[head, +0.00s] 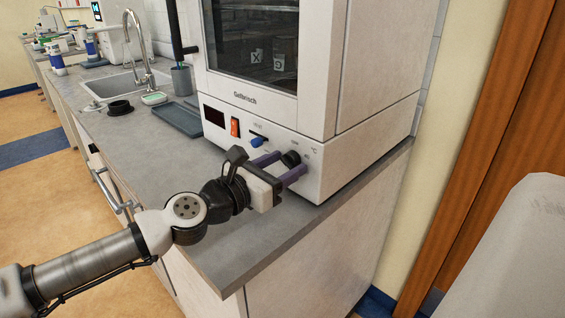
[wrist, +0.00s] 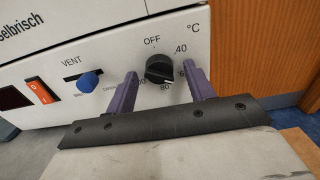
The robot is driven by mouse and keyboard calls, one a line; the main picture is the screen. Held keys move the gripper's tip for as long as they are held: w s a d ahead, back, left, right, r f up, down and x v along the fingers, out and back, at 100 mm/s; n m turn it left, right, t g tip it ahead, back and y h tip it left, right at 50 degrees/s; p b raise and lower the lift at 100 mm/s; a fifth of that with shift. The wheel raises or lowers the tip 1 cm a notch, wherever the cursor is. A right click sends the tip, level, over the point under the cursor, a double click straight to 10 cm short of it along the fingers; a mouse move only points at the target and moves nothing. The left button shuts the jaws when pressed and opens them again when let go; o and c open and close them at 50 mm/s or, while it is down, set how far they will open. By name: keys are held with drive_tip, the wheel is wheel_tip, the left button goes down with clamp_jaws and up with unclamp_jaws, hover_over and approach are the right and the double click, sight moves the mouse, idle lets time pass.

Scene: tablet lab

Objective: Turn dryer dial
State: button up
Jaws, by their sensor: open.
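The dryer (head: 262,100) is a white box with a glass door, standing on the grey counter. The dial also shows in the head view (head: 291,158). My gripper (wrist: 163,82) is open, with one purple finger on each side of the dial. It also shows at the panel in the head view (head: 281,163). I cannot tell whether either finger touches the dial.
Left of the dial are a blue vent slider (wrist: 88,80) and an orange power switch (wrist: 39,90). A dark tray (head: 180,118), a sink (head: 122,84) and a faucet (head: 140,50) lie further left. The counter's front edge (head: 235,280) runs below my arm.

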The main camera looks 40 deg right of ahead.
drive_tip(key=shift+d, duration=0.1)
drive_tip(key=shift+c, duration=0.4)
drive_tip(key=c, duration=0.9)
